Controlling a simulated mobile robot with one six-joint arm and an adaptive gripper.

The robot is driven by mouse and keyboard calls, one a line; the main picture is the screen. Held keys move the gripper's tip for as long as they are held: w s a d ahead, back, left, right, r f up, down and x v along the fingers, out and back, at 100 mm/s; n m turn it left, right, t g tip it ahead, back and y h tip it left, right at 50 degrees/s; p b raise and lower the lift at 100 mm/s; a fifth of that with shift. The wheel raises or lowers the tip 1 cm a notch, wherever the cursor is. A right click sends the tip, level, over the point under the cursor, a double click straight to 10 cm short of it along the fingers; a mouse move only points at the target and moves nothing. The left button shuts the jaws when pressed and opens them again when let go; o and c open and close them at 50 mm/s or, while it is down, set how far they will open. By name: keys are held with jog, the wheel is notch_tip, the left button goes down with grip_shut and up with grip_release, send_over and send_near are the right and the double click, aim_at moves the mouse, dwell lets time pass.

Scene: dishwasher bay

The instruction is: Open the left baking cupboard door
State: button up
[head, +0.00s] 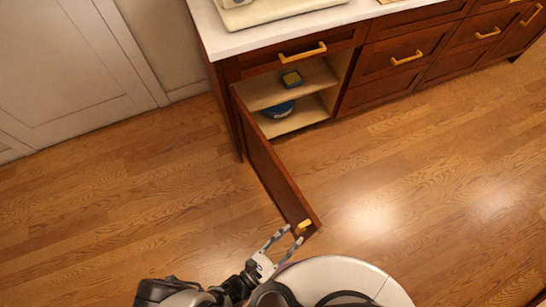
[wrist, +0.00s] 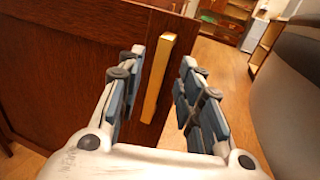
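The left cupboard door (head: 272,166) is reddish-brown wood and stands swung wide open, its free end toward me. Its yellow handle (head: 305,225) is near that free end. In the wrist view the handle (wrist: 158,78) runs upright between the two fingers of my gripper (wrist: 163,75). The fingers are spread with gaps on both sides of the handle. My gripper also shows in the head view (head: 284,239), at the door's free end. The cupboard interior (head: 300,88) is exposed, with pale shelves.
Drawers (head: 395,60) continue to the right under a white countertop (head: 240,38). The wooden floor (head: 130,200) is clear on both sides of the door.

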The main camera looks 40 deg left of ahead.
jog(key=s, duration=0.7)
jog(key=shift+s+f, duration=0.4)
